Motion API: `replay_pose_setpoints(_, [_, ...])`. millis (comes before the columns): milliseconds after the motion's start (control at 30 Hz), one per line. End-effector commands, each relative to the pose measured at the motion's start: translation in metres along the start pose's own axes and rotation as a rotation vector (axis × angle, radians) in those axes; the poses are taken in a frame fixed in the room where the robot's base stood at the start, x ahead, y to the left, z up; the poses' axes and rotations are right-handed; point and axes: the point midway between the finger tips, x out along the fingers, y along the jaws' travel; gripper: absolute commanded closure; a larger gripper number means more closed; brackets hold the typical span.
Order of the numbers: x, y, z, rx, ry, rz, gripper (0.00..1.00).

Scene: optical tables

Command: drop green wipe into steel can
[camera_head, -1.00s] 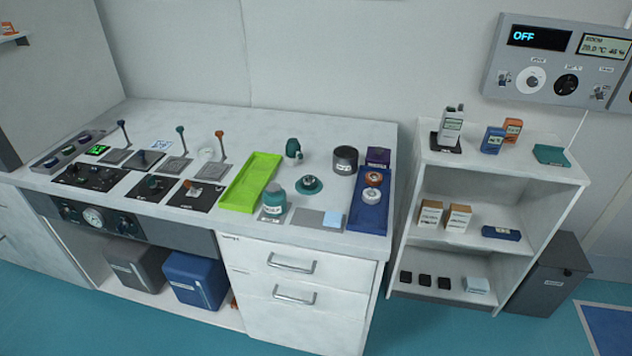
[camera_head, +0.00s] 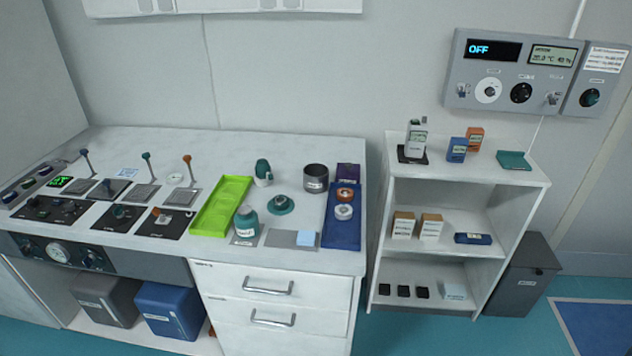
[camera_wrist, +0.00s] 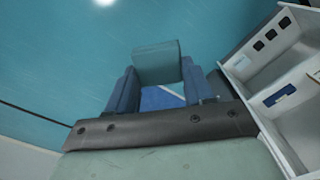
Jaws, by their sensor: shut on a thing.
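In the wrist view my gripper (camera_wrist: 157,80) is shut on a flat teal-green piece, the green wipe (camera_wrist: 158,60), which sticks out beyond the blue fingers. The floor lies below it. My gripper is not in the head view. The steel can (camera_head: 316,179) is a dark grey open cylinder with a small label, standing upright at the back right of the white table. Its inside is mostly hidden.
A purple box (camera_head: 348,173) and a blue tray (camera_head: 342,232) are right of the can. A teal round dish (camera_head: 281,204) and a green tray (camera_head: 222,205) lie left of it. A white shelf unit (camera_head: 468,178) stands farther right, also in the wrist view (camera_wrist: 292,75).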

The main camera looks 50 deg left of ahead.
Motion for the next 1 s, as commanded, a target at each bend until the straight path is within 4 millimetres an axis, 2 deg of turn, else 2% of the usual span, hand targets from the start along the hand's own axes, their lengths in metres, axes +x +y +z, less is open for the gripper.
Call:
replay_pose_setpoints(167, [0.0,-0.002,0.0,-0.004,0.0,0.0,0.81])
replay_pose_setpoints(267, [0.0,-0.012,0.0,-0.019,0.0,0.0,0.81])
replay_pose_setpoints(367, [0.0,-0.03,0.001,-0.049,0.0,0.0,0.81])
replay_pose_setpoints(1000, [-0.015,-0.212,0.021,-0.342,0.0,0.0,0.81])
